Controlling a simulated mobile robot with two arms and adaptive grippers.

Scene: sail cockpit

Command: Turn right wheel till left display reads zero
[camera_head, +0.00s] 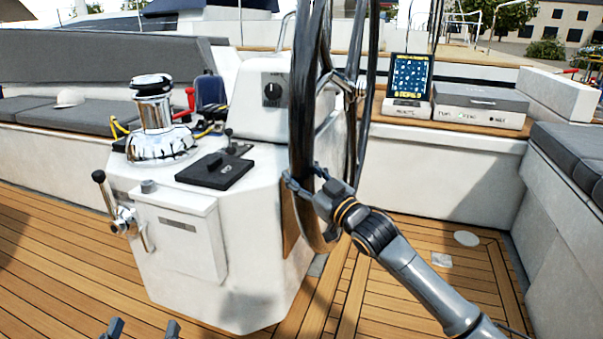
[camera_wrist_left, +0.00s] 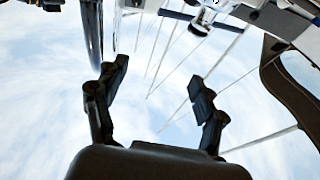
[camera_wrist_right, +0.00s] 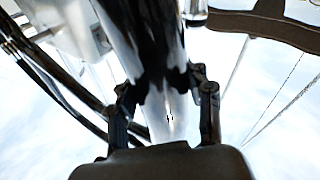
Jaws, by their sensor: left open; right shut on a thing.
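The steering wheel (camera_head: 303,90) stands upright and nearly edge-on in the middle of the head view, beside the white pedestal. My right gripper (camera_head: 303,182) is shut on the wheel's lower rim. In the right wrist view the shiny rim (camera_wrist_right: 160,60) runs down between its two fingers (camera_wrist_right: 165,105). My left gripper (camera_head: 140,330) shows only its tips at the bottom edge of the head view. In the left wrist view its fingers (camera_wrist_left: 157,95) are spread and empty. A blue lit display (camera_head: 412,77) stands at the back right; its digits are too small to read.
A grey box (camera_head: 480,105) sits beside the display. Cushioned benches line both sides. Teak deck (camera_head: 70,270) is clear at left.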

